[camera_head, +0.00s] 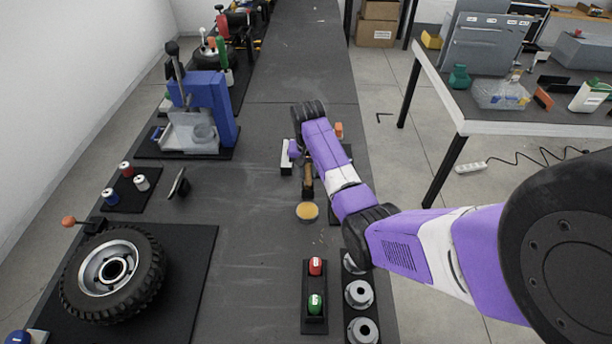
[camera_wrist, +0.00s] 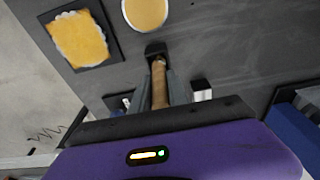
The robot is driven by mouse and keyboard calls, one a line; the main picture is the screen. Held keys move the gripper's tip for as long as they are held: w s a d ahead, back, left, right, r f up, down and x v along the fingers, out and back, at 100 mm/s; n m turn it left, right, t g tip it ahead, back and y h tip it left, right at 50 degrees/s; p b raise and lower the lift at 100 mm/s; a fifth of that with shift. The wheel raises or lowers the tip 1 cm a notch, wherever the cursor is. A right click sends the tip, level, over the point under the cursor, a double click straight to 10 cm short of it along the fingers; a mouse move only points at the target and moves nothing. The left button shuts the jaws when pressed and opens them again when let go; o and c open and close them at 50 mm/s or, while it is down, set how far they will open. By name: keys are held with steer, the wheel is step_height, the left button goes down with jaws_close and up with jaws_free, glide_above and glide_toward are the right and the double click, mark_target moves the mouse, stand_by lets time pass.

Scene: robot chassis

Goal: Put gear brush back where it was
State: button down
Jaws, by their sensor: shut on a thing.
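The gear brush has a wooden handle and a dark head. It shows in the head view (camera_head: 308,178) below my arm and in the wrist view (camera_wrist: 159,86) between the fingers. My gripper (camera_wrist: 160,78) is shut on its handle, with the dark head pointing away from the palm. In the head view, my gripper (camera_head: 301,163) is partly hidden by my purple arm. The brush is over the bench, behind a round yellow dish (camera_head: 307,211), which also shows in the wrist view (camera_wrist: 145,12). I cannot tell whether the brush touches the bench.
A yellow cloth or sponge on a dark tray (camera_wrist: 80,38) is beside the dish in the wrist view. Red and green buttons (camera_head: 315,283) and metal gears (camera_head: 359,294) are near the front. A wheel (camera_head: 112,270) and blue press (camera_head: 212,105) are left. The bench middle (camera_head: 245,220) is clear.

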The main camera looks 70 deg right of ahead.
step_height(320, 180, down, 3)
steer(key=shift+r+b, duration=0.2)
steer(key=shift+b, duration=0.5)
steer(key=shift+r, duration=0.1)
steer(key=c, duration=1.3)
jaws_free()
steer(key=r, duration=0.4)
steer(key=a+r, duration=0.1)
steer(key=r, duration=0.7)
steer(key=shift+s+a+b, duration=0.3)
steer(key=shift+s+b, duration=0.05)
steer(key=shift+b, duration=0.05)
